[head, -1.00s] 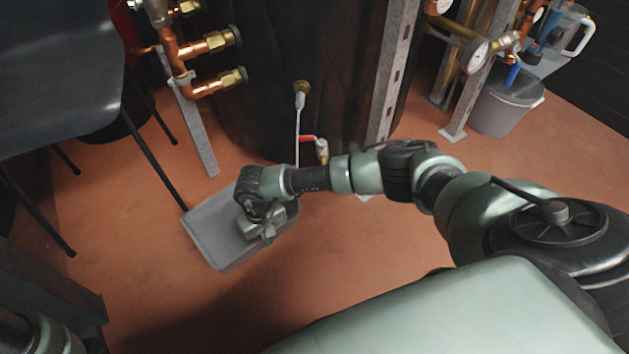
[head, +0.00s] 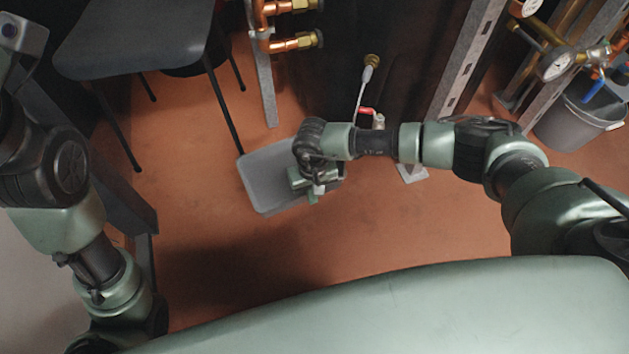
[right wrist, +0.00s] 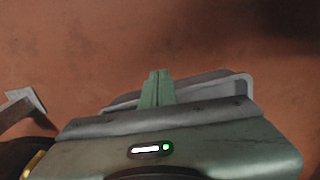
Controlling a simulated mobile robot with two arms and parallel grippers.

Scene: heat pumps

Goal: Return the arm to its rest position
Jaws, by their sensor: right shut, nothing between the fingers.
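My right arm reaches from the right side of the head view toward the middle. Its right gripper (head: 312,188) points down above the right part of a grey tray on the floor. In the right wrist view the green fingers (right wrist: 156,88) are together, with nothing between them. My left arm (head: 75,235) shows bent at the left edge of the head view. I cannot make out its gripper there.
The grey tray (head: 262,182) lies on the reddish floor. A dark chair (head: 140,40), a black tank with a red-handled valve (head: 368,112), a metal upright (head: 468,65) and a grey bucket (head: 570,125) stand around it. Open floor (head: 400,220) lies in front of the tank.

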